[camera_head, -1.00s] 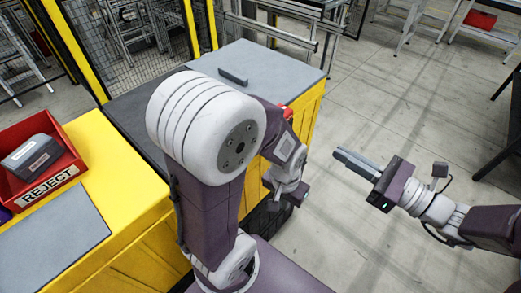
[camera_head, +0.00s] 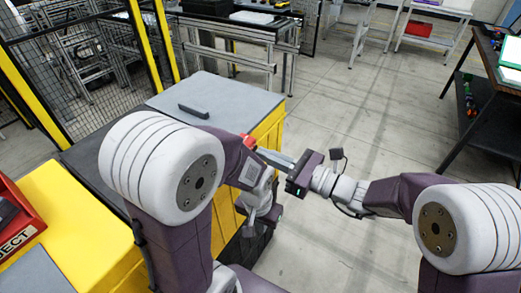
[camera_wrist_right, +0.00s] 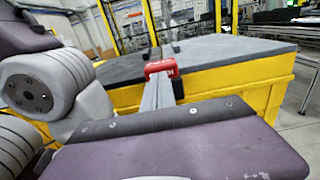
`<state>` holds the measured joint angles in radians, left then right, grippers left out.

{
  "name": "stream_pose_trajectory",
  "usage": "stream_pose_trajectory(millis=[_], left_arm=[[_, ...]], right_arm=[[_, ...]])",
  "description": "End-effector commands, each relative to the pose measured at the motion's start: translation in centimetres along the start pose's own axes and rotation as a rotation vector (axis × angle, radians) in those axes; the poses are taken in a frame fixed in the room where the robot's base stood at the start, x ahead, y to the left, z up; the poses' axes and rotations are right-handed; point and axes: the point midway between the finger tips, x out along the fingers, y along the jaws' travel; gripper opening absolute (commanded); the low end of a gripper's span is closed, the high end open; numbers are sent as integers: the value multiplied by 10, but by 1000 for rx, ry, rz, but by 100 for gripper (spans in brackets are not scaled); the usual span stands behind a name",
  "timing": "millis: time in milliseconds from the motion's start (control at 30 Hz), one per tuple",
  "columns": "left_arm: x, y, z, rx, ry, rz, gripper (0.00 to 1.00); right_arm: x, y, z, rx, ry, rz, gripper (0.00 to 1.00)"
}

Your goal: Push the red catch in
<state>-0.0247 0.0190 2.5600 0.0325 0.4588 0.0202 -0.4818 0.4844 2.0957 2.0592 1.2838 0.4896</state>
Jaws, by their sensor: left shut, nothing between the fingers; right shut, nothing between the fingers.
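The red catch (camera_head: 248,140) sits at the top edge of the yellow fixture's side, partly hidden by my left arm in the head view. In the right wrist view the red catch (camera_wrist_right: 160,67) looks like a small red bracket beside the grey top. My right gripper (camera_head: 262,153) is shut and empty, its grey fingers pointing left at the catch. In the right wrist view the fingertips (camera_wrist_right: 159,80) overlap the catch's lower part; I cannot tell whether they touch. My left gripper (camera_head: 273,213) is lower, beside the yellow fixture, its fingers largely hidden.
The yellow fixture has a grey top (camera_head: 235,97) with a dark bar (camera_head: 193,111) lying on it. A red REJECT bin (camera_head: 17,232) stands at the left edge. A mesh fence with yellow posts is behind. A dark table (camera_head: 492,90) is at the right. Floor between is clear.

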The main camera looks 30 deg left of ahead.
Motion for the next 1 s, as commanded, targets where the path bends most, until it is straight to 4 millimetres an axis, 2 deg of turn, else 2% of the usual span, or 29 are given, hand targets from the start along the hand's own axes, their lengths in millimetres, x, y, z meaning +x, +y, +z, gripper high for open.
stream_pose_trajectory(millis=[100, 200, 533, 800, 1000], left_arm=[[-4, 0, 0, 0, 0, 0, 0], [-4, 0, 0, 0, 0, 0, 0], [-3, 0, 0, 0, 0, 0, 0], [6, 0, 1, 0, 0, 0, 0], [5, 0, 0, 0, 0, 0, 0]], right_arm=[[13, 0, 1, 0, 0, 2, 0], [18, 0, 0, 0, 0, 0, 0], [20, 0, 0, -1, 0, 0, 0], [53, 0, -1, -1, -1, 2, 0], [55, 0, 0, 0, -1, 1, 0]])
